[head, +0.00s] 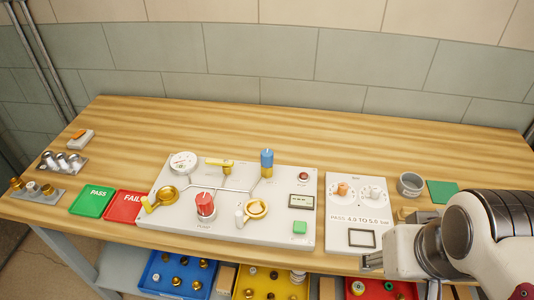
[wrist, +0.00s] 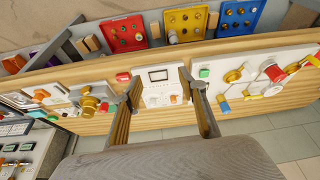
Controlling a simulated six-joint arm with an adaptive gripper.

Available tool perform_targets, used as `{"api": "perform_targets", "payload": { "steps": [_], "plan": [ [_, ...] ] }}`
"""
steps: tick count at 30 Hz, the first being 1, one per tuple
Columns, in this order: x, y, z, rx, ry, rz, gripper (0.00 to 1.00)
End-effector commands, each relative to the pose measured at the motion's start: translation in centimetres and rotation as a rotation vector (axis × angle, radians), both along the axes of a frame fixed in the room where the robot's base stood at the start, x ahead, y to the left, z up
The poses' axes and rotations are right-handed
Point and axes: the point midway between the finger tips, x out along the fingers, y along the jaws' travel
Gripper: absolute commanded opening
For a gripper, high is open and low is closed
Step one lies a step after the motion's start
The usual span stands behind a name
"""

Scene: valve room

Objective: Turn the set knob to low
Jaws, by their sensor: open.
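The white panel (head: 329,232) at the right of the bench carries an orange knob (head: 342,189) and a white knob (head: 374,193) with dial marks. My gripper (head: 372,262) is at the panel's lower right corner, apart from the knobs. In the wrist view my gripper (wrist: 159,78) is open and empty, with this panel (wrist: 150,98) seen between its fingers.
A larger panel (head: 280,236) with a gauge, valves and a red knob (head: 205,204) adjoins on the left. A grey cup (head: 411,184) and a green mat (head: 442,191) lie right of the knobs. Bins (head: 178,274) sit below the front edge. The bench's back strip is clear.

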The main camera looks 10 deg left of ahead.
Motion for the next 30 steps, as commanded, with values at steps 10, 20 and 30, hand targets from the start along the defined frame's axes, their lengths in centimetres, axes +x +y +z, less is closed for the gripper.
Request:
{"api": "perform_targets", "payload": {
  "steps": [10,20,30],
  "plan": [
    [4.4,2.6,-0.5,0.024,0.088,0.021,0.41],
    [9.4,5.8,-1.1,0.095,0.149,-0.116,0.41],
    [15.0,9.8,-2.4,0.199,0.206,-0.380,0.41]
  ]
}}
